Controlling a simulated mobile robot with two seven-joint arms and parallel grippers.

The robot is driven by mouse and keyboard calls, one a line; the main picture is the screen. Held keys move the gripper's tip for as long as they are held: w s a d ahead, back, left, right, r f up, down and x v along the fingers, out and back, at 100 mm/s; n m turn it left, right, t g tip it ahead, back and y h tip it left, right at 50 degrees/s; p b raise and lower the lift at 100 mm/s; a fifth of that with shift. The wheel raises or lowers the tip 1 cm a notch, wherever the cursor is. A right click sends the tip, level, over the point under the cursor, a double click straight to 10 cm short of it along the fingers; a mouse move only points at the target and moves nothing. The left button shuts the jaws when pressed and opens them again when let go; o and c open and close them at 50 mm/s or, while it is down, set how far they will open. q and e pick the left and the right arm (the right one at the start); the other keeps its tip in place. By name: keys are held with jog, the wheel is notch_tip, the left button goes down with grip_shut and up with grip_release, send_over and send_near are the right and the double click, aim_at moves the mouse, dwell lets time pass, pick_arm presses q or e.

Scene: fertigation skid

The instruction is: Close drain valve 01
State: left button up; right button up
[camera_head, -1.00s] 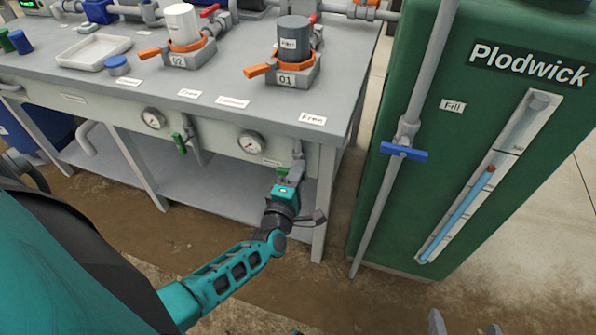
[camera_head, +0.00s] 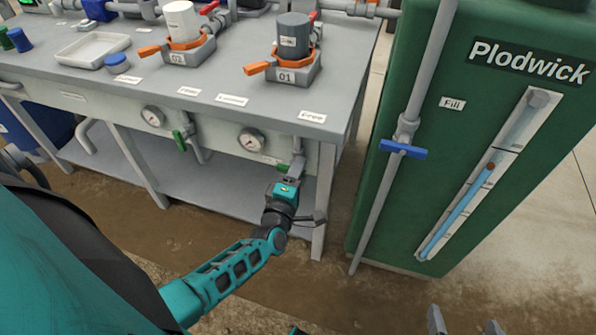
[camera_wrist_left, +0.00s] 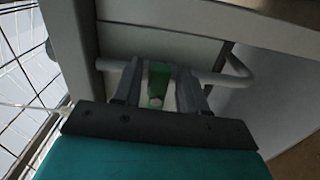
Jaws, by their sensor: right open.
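The drain valve's green handle (camera_wrist_left: 159,80) shows in the left wrist view, between the two fingers of my left gripper (camera_wrist_left: 158,92). A narrow gap shows on each side of it, so the fingers look open around it. The grey drain pipe (camera_wrist_left: 115,66) runs sideways behind the handle, which appears across it there, though foreshortened. In the head view my left gripper (camera_head: 289,180) is under the bench's right end, below the pipe, and hides most of this handle. My right gripper (camera_head: 465,324) is open and empty at the bottom edge.
Another green drain handle (camera_head: 180,140) hangs further left below the bench (camera_head: 240,112). A bench leg (camera_head: 323,205) stands just right of my left gripper. The green tank (camera_head: 440,170) with a blue-handled fill valve (camera_head: 403,149) stands further right.

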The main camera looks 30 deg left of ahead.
pick_arm(q)
jog(key=p+v, duration=0.1)
jog(key=v, duration=1.2)
jog(key=shift+d+p, duration=0.1)
jog(key=shift+p, duration=0.2)
pick_arm(e)
jog(key=shift+s+d+r, duration=0.2)
jog(key=shift+d+r, duration=0.05)
jog(key=shift+d, duration=0.05)
pick_arm(q)
jog(key=shift+w, duration=0.1)
pick_arm(e)
jog(key=shift+r, duration=0.15)
